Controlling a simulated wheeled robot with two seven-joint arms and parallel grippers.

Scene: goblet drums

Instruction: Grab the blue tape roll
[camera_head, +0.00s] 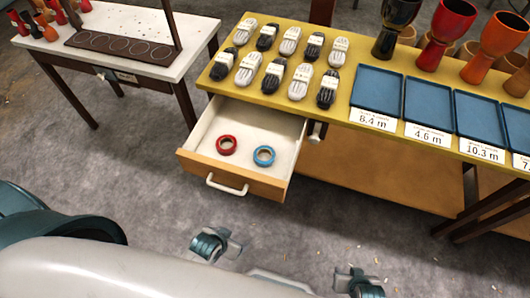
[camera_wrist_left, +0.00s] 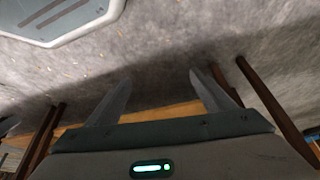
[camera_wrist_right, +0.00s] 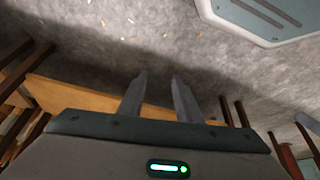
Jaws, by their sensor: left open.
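The blue tape roll (camera_head: 256,157) lies flat in the right half of an open drawer (camera_head: 203,128), seen in the head view. My left gripper (camera_wrist_left: 160,77) shows in the left wrist view with its fingers spread wide and nothing between them. My right gripper (camera_wrist_right: 159,75) shows in the right wrist view with a narrower gap between its fingers, also empty. Both wrist views show grey floor beyond the fingers, and no tape roll.
A red tape roll (camera_head: 219,146) lies left of the blue one, apart from it. A white table (camera_head: 190,43) stands at the left. Floor before the drawer is clear.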

